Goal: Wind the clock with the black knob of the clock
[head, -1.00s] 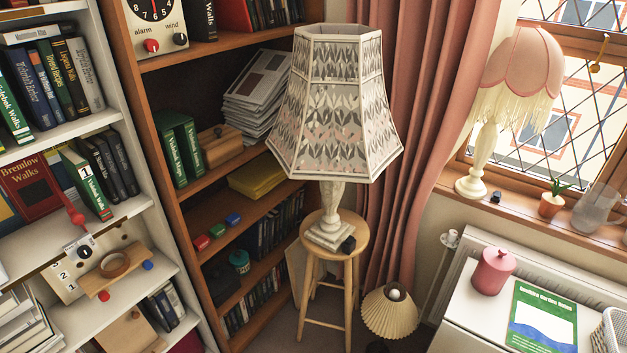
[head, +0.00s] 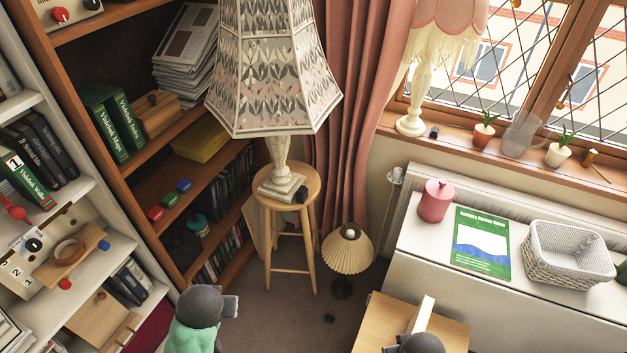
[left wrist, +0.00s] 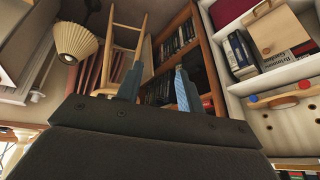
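The clock (head: 75,12) stands on a brown bookcase shelf at the top left of the head view. Only its lower edge shows; the dial is cut off. Its black knob (head: 91,4) sits right at the top edge of the picture, with a red knob (head: 60,15) to its left. In the left wrist view my left gripper (left wrist: 158,82) has its two fingers apart with nothing between them. It points towards the stool and lower bookshelves, and the clock does not show there. My right gripper does not show; only dark arm parts show at the bottom of the head view.
A large patterned lamp (head: 275,80) stands on a wooden stool (head: 290,185), right of the brown bookcase. A white bookcase (head: 60,222) is at the left. A white surface (head: 420,232) with a basket (head: 570,250) is at the right. Some floor (head: 300,325) is clear.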

